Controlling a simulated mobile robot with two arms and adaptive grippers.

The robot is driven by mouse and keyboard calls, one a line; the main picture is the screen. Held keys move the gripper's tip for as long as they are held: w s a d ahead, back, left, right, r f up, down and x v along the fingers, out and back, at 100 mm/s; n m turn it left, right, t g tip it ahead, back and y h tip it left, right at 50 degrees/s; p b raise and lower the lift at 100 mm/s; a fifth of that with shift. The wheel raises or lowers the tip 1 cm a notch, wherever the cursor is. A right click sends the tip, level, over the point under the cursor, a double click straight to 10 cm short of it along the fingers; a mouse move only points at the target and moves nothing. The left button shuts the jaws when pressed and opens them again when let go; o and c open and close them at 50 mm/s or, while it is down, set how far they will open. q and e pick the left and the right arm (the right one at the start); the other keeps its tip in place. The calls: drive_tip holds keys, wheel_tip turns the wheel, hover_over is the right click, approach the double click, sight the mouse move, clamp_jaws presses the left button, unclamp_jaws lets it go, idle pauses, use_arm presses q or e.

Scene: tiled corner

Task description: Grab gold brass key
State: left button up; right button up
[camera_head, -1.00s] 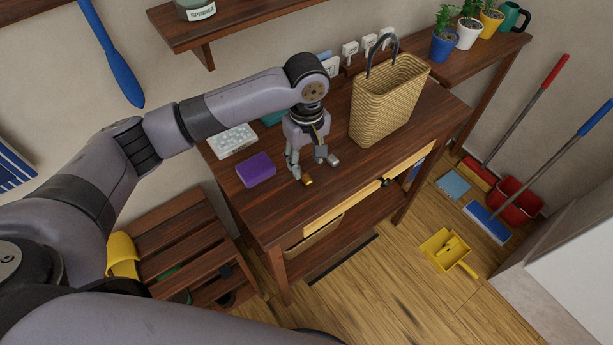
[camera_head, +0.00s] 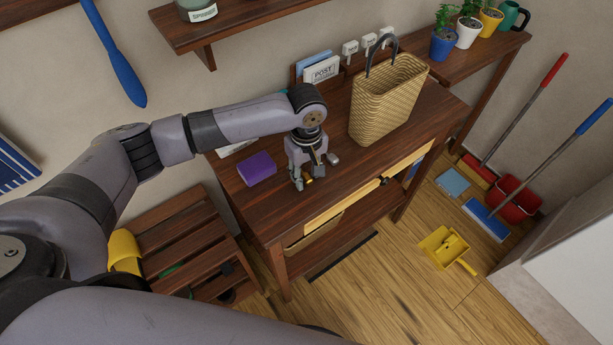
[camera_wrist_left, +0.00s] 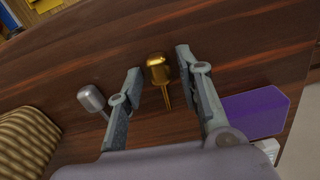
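The gold brass key (camera_head: 309,180) lies on the dark wooden table (camera_head: 345,183), partly hidden by my left gripper (camera_head: 313,176) in the head view. The left wrist view shows the key's rounded gold head (camera_wrist_left: 158,72) and thin shaft between the two open fingers (camera_wrist_left: 158,66) of my left gripper. The fingers are apart, with a gap on each side of the key. A silver key (camera_wrist_left: 91,98) lies outside the fingers, on the side of the basket; it also shows in the head view (camera_head: 333,159). My right gripper is not in view.
A purple sponge (camera_head: 257,168) lies left of my left gripper. A wicker basket (camera_head: 385,105) stands to its right. A card holder with a "POST" card (camera_head: 321,71) is at the back. The table's front edge is close to the keys.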

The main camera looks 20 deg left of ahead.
use_arm(q)
clamp_jaws()
drive_tip(key=shift+r, duration=0.1)
idle(0.3)
